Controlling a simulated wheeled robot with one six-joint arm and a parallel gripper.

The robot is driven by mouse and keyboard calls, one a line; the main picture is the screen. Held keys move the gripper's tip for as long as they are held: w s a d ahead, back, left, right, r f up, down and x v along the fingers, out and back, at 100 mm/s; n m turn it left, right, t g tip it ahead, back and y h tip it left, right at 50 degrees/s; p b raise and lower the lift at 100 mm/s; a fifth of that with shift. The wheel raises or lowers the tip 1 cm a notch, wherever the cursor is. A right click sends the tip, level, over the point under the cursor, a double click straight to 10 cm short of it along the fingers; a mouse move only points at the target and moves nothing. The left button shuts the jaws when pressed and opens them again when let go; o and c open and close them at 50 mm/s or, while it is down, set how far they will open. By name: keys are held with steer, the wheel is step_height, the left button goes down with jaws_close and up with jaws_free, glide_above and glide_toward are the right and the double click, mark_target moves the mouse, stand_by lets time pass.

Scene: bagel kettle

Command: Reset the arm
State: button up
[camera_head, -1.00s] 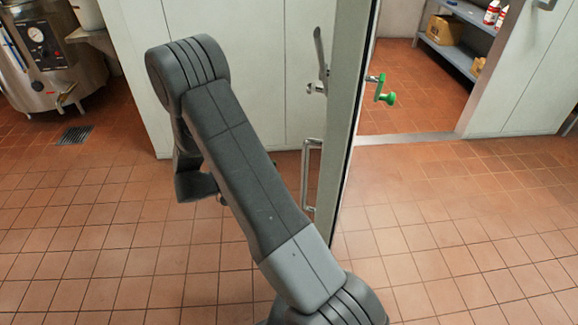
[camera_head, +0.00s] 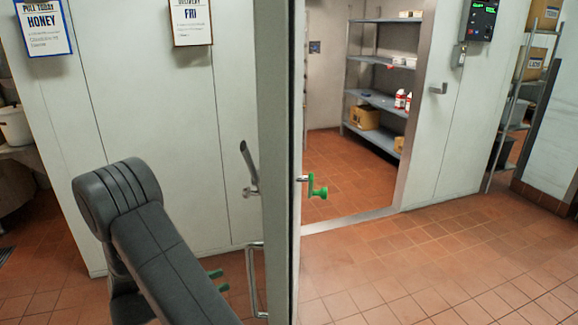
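My dark grey arm rises from the bottom of the head view, left of the open door (camera_head: 281,150), with its bent joint at the upper left. My gripper (camera_head: 219,281) shows only as two green fingertips beside the arm's right edge. They are apart with nothing visible between them. The rest of the gripper is hidden behind the arm link. The fingertips are left of the door's lower metal handle (camera_head: 254,282), with a small gap in the picture.
The door stands edge-on, with a lever (camera_head: 249,166) on its left and a green knob (camera_head: 318,188) on its right. Beyond the doorway is a metal shelf (camera_head: 378,99) with boxes. White wall panels (camera_head: 170,110) are behind my arm. The tiled floor (camera_head: 440,265) at right is clear.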

mark_target(248, 271)
steer(key=x, duration=1)
steer(key=shift+d, duration=0.3)
steer(key=shift+a, duration=0.1)
